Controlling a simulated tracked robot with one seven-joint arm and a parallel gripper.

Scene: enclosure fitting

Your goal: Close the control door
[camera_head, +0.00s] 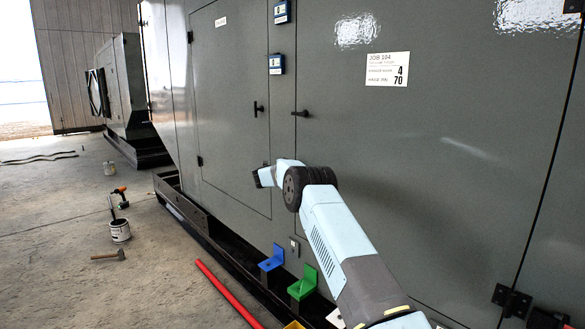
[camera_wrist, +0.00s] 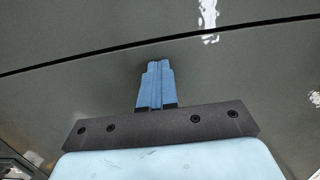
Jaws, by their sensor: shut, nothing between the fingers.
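The grey enclosure (camera_head: 450,130) has an inset door panel (camera_head: 228,110) on its left, with hinges on its left edge and a dark handle (camera_head: 258,108). A larger panel (camera_head: 390,190) to its right has its own dark handle (camera_head: 301,113) and a hinge (camera_head: 511,301) at lower right. Both panels look about flush; I cannot tell which is the control door. My gripper (camera_head: 258,178) is in front of the inset panel's lower right. In the wrist view its blue fingers (camera_wrist: 155,64) are together and empty, near a grey surface (camera_wrist: 80,105) crossed by a dark seam. Contact is unclear.
Blue (camera_head: 272,258) and green (camera_head: 302,284) brackets stand on the base rail below my arm. A red bar (camera_head: 228,294), a hammer (camera_head: 108,256), a bucket (camera_head: 120,231) and a drill (camera_head: 119,197) are on the floor. The concrete floor (camera_head: 60,200) at left is mostly open.

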